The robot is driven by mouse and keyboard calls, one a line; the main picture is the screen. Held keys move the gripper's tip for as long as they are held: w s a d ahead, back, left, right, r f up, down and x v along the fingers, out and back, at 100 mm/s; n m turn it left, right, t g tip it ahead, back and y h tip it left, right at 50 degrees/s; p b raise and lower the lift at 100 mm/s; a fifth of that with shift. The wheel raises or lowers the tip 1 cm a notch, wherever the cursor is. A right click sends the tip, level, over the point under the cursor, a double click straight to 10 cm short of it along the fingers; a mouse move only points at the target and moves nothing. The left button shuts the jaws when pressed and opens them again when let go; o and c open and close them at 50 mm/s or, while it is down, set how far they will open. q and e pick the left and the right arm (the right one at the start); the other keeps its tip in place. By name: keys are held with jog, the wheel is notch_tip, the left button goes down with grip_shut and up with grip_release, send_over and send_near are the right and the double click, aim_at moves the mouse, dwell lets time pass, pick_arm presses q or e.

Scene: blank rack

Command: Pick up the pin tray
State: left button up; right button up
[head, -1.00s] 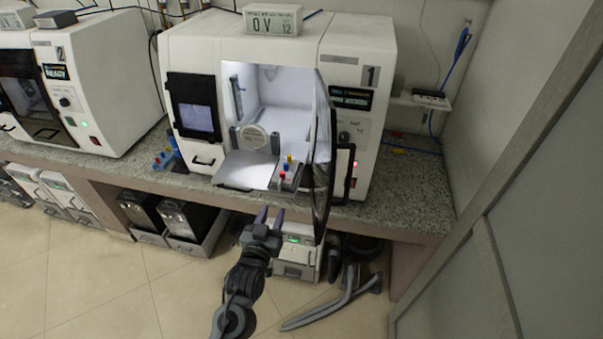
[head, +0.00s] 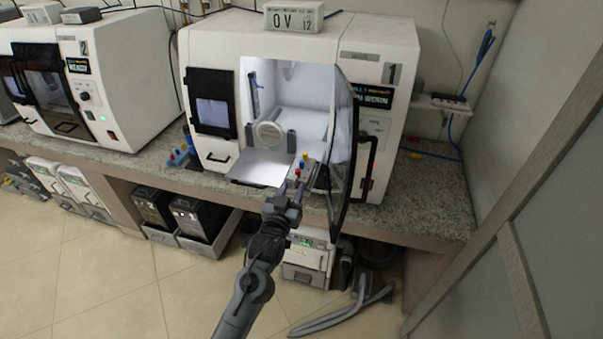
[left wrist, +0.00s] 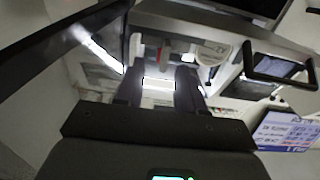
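The pin tray (head: 306,177) is a small grey holder with red, yellow and blue pins. It sits at the right of the lowered door shelf of machine 1. My left gripper (head: 293,188) comes up from below at the tray's near end. In the left wrist view, its two dark fingers (left wrist: 159,88) stand apart, with a bright strip and a red pin showing between or beyond them. I cannot tell whether the fingers touch the tray. My right gripper is not in view.
Machine 1 (head: 216,58) has a lit chamber. Its dark glass door (head: 342,150) stands open just right of the tray. Machine 2 (head: 135,75) is further left. Grey hoses (head: 345,315) lie on the floor.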

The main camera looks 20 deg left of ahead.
aim_at(294, 183)
pick_arm(q)
jog(key=shift+w+a+r, duration=0.1)
jog(key=shift+w+a, duration=0.05)
jog(key=shift+w, duration=0.85)
jog(key=shift+w+a+r, duration=0.1)
jog(key=shift+w, duration=0.85)
grip_shut()
